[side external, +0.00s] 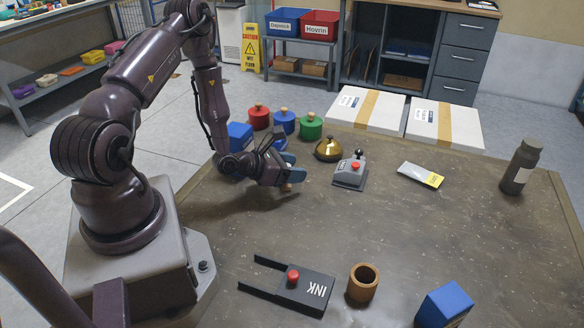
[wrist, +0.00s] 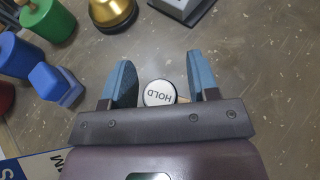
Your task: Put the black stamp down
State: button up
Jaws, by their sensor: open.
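My gripper (side external: 292,167) is low over the left middle of the table, with its two blue fingers apart. In the wrist view, a small round thing with a dark rim and a white face reading HOLD, which looks like the black stamp (wrist: 160,94), lies between the open fingers (wrist: 160,72). A gap shows on both sides of it, and a bit of tan shows at its right. In the side view the fingers mostly hide it; only a small tan part shows below them. Whether it rests on the table is hard to tell.
A brass bell (side external: 328,150) and a grey device with a red button (side external: 350,172) stand just right of my gripper. Red, blue and green knobbed pots (side external: 310,127) stand behind. The INK pad (side external: 300,290), wooden cup (side external: 363,283) and blue box (side external: 443,305) are in front.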

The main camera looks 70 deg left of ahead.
jog(key=shift+r, duration=0.2)
jog(key=v, duration=1.1)
jog(key=shift+s+r, duration=0.1)
jog(key=shift+s, duration=0.15)
jog(key=w+r+m+g+y, duration=0.2)
jog(key=w+r+m+g, duration=0.1)
jog(key=r+m, duration=0.55)
jog(key=w+r+m+g+y, duration=0.1)
jog(key=w+r+m+g, duration=0.2)
jog(key=r+m, duration=0.55)
jog(key=s+d+r+m+g+h, duration=0.1)
jog(key=s+d+r+m, duration=0.4)
jog(key=d+m, duration=0.3)
jog(key=s+d+r+m+g+h, duration=0.1)
jog(key=s+d+r+m+h, duration=0.1)
jog(key=s+d+r+m, duration=0.3)
jog(key=s+d+m, duration=0.1)
jog(key=d+m, duration=0.2)
jog(key=m, duration=0.3)
jog(key=shift+d+r, duration=0.3)
jog(key=shift+d, duration=0.05)
